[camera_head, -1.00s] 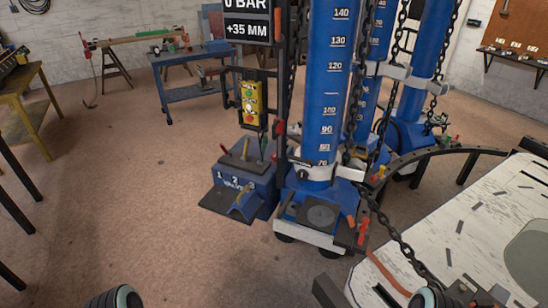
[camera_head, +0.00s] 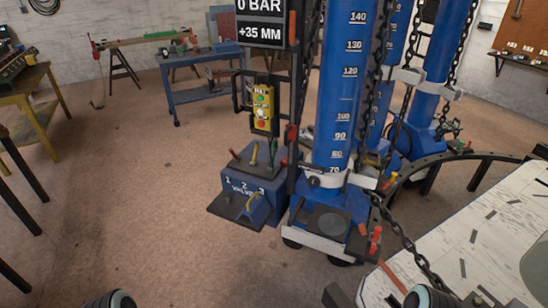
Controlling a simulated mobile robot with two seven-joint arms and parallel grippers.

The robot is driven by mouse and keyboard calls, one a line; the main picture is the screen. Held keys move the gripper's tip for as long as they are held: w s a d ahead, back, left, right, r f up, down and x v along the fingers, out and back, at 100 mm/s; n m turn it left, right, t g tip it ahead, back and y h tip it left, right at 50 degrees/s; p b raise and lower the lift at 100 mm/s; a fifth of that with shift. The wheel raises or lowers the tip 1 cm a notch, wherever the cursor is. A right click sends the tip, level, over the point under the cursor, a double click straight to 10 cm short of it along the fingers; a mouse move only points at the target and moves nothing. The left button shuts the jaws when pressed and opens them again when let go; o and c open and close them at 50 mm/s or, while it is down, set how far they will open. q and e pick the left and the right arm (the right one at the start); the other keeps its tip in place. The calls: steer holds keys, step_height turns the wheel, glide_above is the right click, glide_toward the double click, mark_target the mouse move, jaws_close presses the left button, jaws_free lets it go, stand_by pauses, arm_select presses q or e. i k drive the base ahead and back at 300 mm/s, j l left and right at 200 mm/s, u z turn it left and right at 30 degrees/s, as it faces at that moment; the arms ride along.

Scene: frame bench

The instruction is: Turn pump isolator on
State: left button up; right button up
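No part is clearly labelled as the pump isolator, so I cannot tell which one it is. A yellow control box (camera_head: 263,109) with green, yellow and red buttons hangs on a dark frame. A red handle (camera_head: 375,240) sits low on the blue column's base. Neither gripper is in view; only rounded parts of my arms show at the bottom edge.
A tall blue column (camera_head: 341,90) with a number scale stands behind, with chains and more columns. A display (camera_head: 259,22) reads 0 BAR and +35 MM. A white slab (camera_head: 470,240) fills the lower right. A blue cart (camera_head: 205,95) stands behind. The left floor is open.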

mark_target(283, 161)
steer(key=i+j+u, duration=0.65)
steer(key=i+u, duration=0.25)
steer(key=i+j+u, duration=0.1)
steer(key=i, duration=0.7)
steer(key=i+j+u, duration=0.1)
steer(key=i, duration=0.65)
steer(key=i+z, duration=0.15)
steer(key=i, duration=0.4)
steer(key=i+z, duration=0.2)
steer(key=i, duration=0.3)
steer(key=i+j+z, duration=0.15)
steer(key=i, duration=0.35)
steer(key=i+l+z, duration=0.1)
steer(key=i+z, duration=0.6)
steer(key=i, duration=0.2)
steer(key=i+j+z, duration=0.15)
steer(key=i+z, duration=0.65)
steer(key=i, duration=0.3)
steer(key=i+j+z, duration=0.15)
steer(key=i+z, duration=0.35)
steer(key=i, duration=0.2)
steer(key=i+z, duration=0.3)
steer(key=z, duration=0.2)
steer(key=i+j+z, duration=0.1)
steer(key=i+z, duration=0.15)
steer(key=z, duration=0.25)
steer(key=i+j+z, duration=0.25)
steer(key=z, duration=0.2)
